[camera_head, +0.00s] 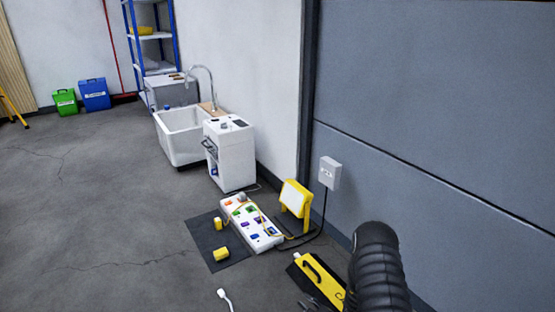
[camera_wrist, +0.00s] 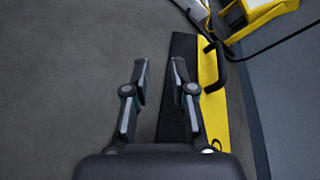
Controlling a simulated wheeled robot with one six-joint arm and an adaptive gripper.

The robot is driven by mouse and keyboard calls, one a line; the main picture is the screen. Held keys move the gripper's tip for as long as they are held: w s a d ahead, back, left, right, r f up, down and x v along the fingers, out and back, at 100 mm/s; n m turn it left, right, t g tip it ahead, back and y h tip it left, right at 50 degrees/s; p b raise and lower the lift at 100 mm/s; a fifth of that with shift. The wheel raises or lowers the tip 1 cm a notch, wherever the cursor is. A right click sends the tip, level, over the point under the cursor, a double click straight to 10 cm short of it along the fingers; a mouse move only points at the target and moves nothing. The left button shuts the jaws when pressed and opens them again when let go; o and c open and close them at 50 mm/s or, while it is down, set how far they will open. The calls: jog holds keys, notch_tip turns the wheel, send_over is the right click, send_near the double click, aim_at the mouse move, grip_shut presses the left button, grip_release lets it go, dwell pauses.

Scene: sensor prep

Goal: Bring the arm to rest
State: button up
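My gripper (camera_wrist: 160,75) is in the lower middle of the wrist view, with its two fingers apart and nothing between them. It hangs above the grey floor, beside the left edge of a black and yellow case (camera_wrist: 210,85) with a black handle. In the head view my black arm stands at the lower right, partly in front of that yellow case (camera_head: 319,278). The gripper's fingertips cannot be made out clearly in the head view.
A white cabinet (camera_head: 236,160) and sink (camera_head: 178,145) stand behind. A grey wall rises at right; open floor lies left.

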jog(key=s+a+g+y, duration=0.1)
jog(key=s+a, duration=0.1)
jog(key=a, duration=0.1)
jog(key=shift+s+r+n+g+y, duration=0.15)
jog(key=shift+s+n+g+y, duration=0.15)
jog(key=shift+g+y, duration=0.1)
jog(key=s+a+r+n+g+y+p, duration=0.1)
jog(key=s+a+r+n+g+y, duration=0.15)
jog(key=s+r+n+g, duration=0.5)
jog(key=s+a+r+n+g+y+p, duration=0.15)
jog(key=s+a+r+g, duration=0.35)
jog(key=r, duration=0.6)
jog(key=s+d+r+n+t+h+p, duration=0.2)
jog(key=s+d+r+n+h, duration=0.2)
jog(key=r, duration=1)
jog(key=s+d+r+n+t+h+p, duration=0.3)
jog(key=s+d+r+n+h, duration=0.1)
jog(key=r, duration=1)
jog(key=s+d+r+n+t+h+p, duration=0.2)
jog(key=s+d+r+n+h, duration=0.2)
jog(key=r, duration=0.9)
jog(key=s+d+h, duration=0.1)
jog(key=s+d, duration=0.2)
jog(key=s, duration=0.2)
jog(key=shift+d+r+p, duration=0.15)
jog(key=shift+r+p, duration=0.15)
jog(key=shift+r, duration=0.1)
